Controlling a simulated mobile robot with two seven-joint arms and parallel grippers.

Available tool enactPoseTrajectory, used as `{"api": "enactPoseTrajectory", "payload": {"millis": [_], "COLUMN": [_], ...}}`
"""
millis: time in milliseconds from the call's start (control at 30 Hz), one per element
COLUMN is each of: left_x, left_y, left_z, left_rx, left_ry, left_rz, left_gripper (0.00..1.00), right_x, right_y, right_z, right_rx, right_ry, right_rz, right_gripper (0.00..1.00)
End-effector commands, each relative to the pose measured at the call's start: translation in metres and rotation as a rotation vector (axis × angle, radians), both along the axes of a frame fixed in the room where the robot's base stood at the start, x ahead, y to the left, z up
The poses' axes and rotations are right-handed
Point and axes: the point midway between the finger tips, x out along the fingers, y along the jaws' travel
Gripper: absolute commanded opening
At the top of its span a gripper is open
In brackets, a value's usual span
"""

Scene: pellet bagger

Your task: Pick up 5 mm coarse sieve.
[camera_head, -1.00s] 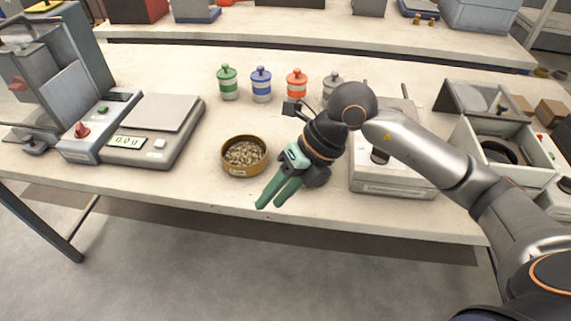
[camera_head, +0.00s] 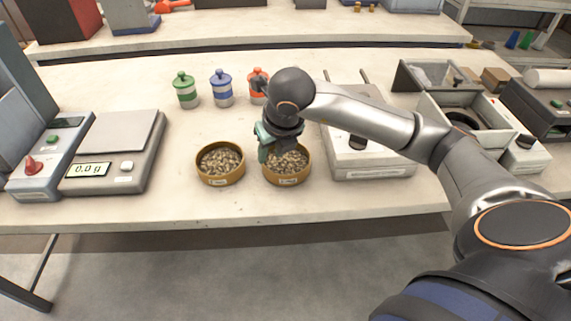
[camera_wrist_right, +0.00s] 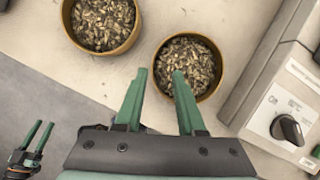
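Two round brass-coloured sieves full of pellets stand side by side near the table's front edge, a left one (camera_head: 220,181) and a right one (camera_head: 287,182). Their small labels are too small to read, so I cannot tell which is the 5 mm coarse one. My right gripper (camera_head: 272,150) is over the right sieve's left rim. In the right wrist view its green fingers (camera_wrist_right: 158,82) are apart and empty. One finger overlaps the right sieve (camera_wrist_right: 214,84) and the other is outside it; contact is unclear. My left gripper (camera_wrist_right: 38,138) shows there at lower left, fingers apart.
A scale (camera_head: 117,135) stands to the left, and a white device with a dark knob (camera_head: 368,160) stands close right of the right sieve. Green (camera_head: 186,90), blue (camera_head: 222,88) and orange (camera_head: 257,80) lidded jars stand behind. The bench front before the sieves is clear.

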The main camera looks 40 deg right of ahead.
Motion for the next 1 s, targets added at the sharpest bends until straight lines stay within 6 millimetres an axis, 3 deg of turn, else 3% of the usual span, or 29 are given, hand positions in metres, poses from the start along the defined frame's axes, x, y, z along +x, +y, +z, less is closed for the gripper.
{"api": "enactPoseTrajectory", "payload": {"millis": [167,433,733,1000], "left_x": [0.0,0.0,-0.001,-0.002], "left_y": [0.0,0.002,0.004,0.004], "left_z": [0.002,0.004,0.002,0.002], "left_rx": [0.0,0.002,0.004,0.003], "left_ry": [0.0,-0.004,0.0,0.001], "left_rz": [0.0,0.005,0.007,0.008], "left_gripper": [0.5,0.5,0.5,0.5], "right_x": [0.004,0.017,0.02,0.02], "right_y": [0.002,0.005,0.005,0.005], "right_z": [-0.012,-0.049,-0.054,-0.054], "right_rx": [0.001,0.002,0.003,0.003], "right_ry": [0.002,0.002,-0.001,-0.001], "right_rz": [0.0,-0.001,0.001,0.001], "right_gripper": [0.39,0.39,0.39,0.1]}}
